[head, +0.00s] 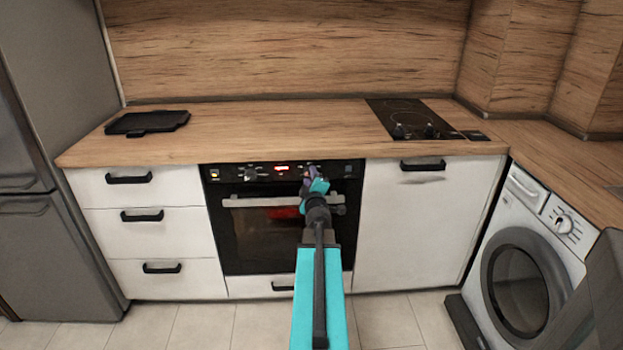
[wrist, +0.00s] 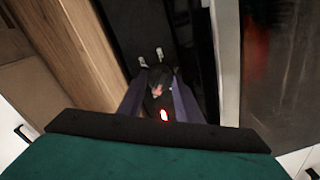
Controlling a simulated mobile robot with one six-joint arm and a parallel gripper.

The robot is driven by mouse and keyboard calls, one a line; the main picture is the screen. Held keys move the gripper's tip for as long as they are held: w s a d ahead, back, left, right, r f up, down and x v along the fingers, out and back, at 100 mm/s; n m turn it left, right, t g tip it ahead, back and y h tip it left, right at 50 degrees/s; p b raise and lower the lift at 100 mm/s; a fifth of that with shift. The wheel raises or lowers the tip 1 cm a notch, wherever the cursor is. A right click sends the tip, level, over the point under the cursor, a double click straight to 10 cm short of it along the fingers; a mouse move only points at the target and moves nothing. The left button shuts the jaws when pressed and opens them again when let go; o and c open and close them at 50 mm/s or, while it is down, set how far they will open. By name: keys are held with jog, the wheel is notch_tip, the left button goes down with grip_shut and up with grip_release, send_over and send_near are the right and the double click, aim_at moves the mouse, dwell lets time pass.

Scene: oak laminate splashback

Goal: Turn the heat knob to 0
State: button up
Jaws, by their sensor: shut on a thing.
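The black oven (head: 265,225) has a control panel along its top, with a lit red display (head: 281,168) in the middle. A knob (head: 250,174) shows left of the display. My gripper (head: 312,174) is at the panel right of the display and covers most of the heat knob there. In the wrist view my gripper (wrist: 158,88) has its two purple fingers on either side of the dark heat knob (wrist: 158,74), shut on it. The knob's pointer and its setting cannot be read. Two small pale marks show on the panel beyond the knob.
The oven door handle (head: 255,201) runs just below the panel, partly behind my arm. A wooden counter (head: 270,130) is above, with a black hob (head: 420,120) and a dark tray (head: 147,122). A washing machine (head: 530,250) stands right.

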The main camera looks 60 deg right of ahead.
jog(key=n, duration=0.2)
jog(key=n+b, duration=0.1)
jog(key=n, duration=0.2)
jog(key=shift+w+a+f, duration=0.1)
jog(key=shift+a+f, duration=0.1)
jog(key=n+b, duration=0.2)
jog(key=n, duration=0.3)
jog(key=shift+n, duration=0.4)
jog(key=shift+r, duration=0.1)
jog(key=o, duration=1)
jog(key=shift+w, duration=0.1)
jog(key=shift+o, duration=0.2)
